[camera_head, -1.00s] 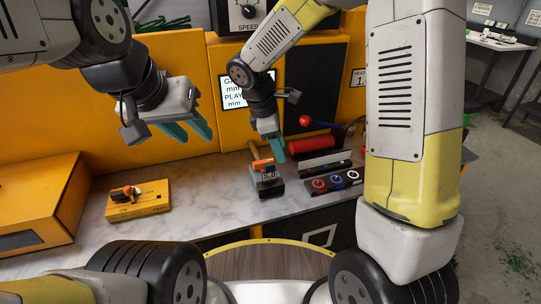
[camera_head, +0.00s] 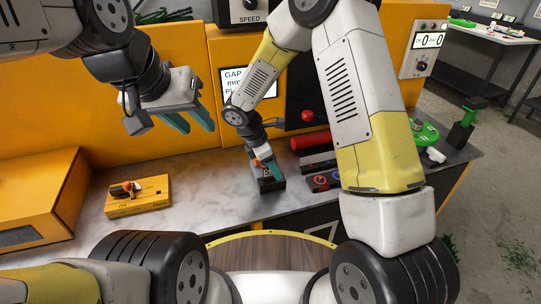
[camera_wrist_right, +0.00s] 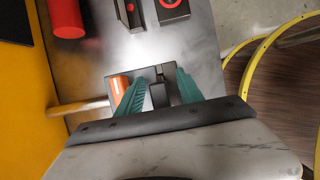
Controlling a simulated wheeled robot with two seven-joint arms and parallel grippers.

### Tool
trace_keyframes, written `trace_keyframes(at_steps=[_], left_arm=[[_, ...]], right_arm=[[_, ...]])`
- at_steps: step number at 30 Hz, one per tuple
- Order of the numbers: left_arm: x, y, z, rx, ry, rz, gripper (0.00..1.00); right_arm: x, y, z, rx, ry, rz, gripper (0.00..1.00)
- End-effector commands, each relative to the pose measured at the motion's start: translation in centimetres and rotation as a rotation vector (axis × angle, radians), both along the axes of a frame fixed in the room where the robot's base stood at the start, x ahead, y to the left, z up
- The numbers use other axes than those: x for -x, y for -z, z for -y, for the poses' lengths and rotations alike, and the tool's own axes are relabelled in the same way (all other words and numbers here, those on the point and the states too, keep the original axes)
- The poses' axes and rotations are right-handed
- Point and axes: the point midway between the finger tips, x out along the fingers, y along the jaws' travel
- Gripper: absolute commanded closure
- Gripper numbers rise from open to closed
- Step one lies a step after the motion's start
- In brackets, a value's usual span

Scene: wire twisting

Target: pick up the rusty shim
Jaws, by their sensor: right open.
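I cannot pick out the rusty shim for certain. A small dark block (camera_head: 270,184) stands on the grey counter, and it also shows in the right wrist view (camera_wrist_right: 149,76). A narrow dark upright piece (camera_wrist_right: 159,95) shows there between my fingers. My left gripper (camera_head: 200,130) is open and empty, above the counter at the left.
An orange switch box (camera_head: 140,198) sits at the left of the counter (camera_head: 205,190). The yellow machine panel (camera_head: 150,110) rises behind. The counter between switch box and block is clear.

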Motion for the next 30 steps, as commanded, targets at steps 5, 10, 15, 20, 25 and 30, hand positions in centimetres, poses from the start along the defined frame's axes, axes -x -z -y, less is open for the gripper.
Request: trace_keyframes(at_steps=[5, 10, 15, 20, 25, 30], left_arm=[[0.0, 0.0, 0.0, 0.000, 0.000, 0.000, 0.64], [0.0, 0.0, 0.0, 0.000, 0.000, 0.000, 0.64], [0.0, 0.0, 0.0, 0.000, 0.000, 0.000, 0.64], [0.0, 0.0, 0.0, 0.000, 0.000, 0.000, 0.64], [0.0, 0.0, 0.0, 0.000, 0.000, 0.000, 0.64], [0.0, 0.0, 0.0, 0.000, 0.000, 0.000, 0.64]], right_arm=[[-0.1, 0.3, 0.1, -0.002, -0.001, 0.001, 0.56], [-0.1, 0.3, 0.1, -0.001, 0.001, 0.001, 0.78], [0.0, 0.3, 0.1, -0.001, 0.001, 0.001, 1.00], [0.0, 0.2, 0.1, -0.001, 0.001, 0.001, 1.00], [-0.1, 0.1, 0.1, -0.002, 0.000, 0.002, 1.00], [-0.2, -2.1, 0.1, -0.004, 0.001, 0.006, 1.00]])
